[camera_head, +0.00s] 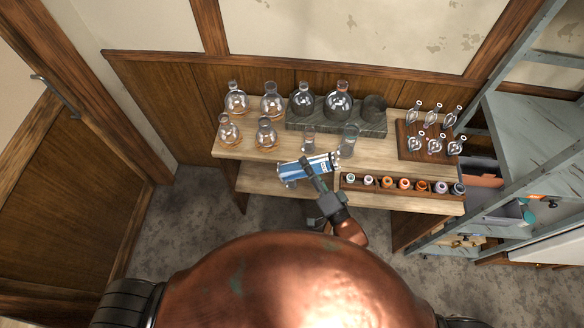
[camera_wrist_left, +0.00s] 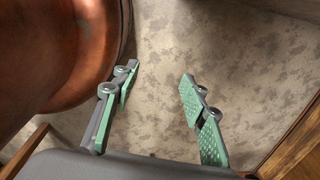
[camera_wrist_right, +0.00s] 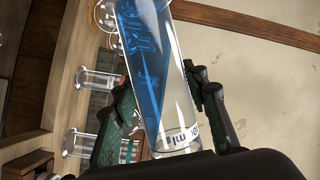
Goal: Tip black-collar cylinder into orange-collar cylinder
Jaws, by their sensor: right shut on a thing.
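A clear graduated cylinder (camera_head: 292,170) with blue inside or printed on it lies tilted, nearly level, above the front of the table. My right gripper (camera_head: 318,176) is shut on it; the right wrist view shows the cylinder (camera_wrist_right: 160,75) between the fingers. I cannot make out its collar colour. Two clear glass vessels stand upright behind it, a smaller one (camera_head: 308,141) and a larger one (camera_head: 348,139); their collar colours are also unclear. The right wrist view shows two glass vessels (camera_wrist_right: 100,79) at left. My left gripper (camera_wrist_left: 158,95) is open and empty over the floor.
Several round flasks (camera_head: 236,100) stand at the table's back left, some on a dark slab (camera_head: 372,125). A wooden rack (camera_head: 411,197) of small capped bottles lies along the front right. A board of small glassware (camera_head: 407,150) is behind it. A ladder-like shelf stands at right.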

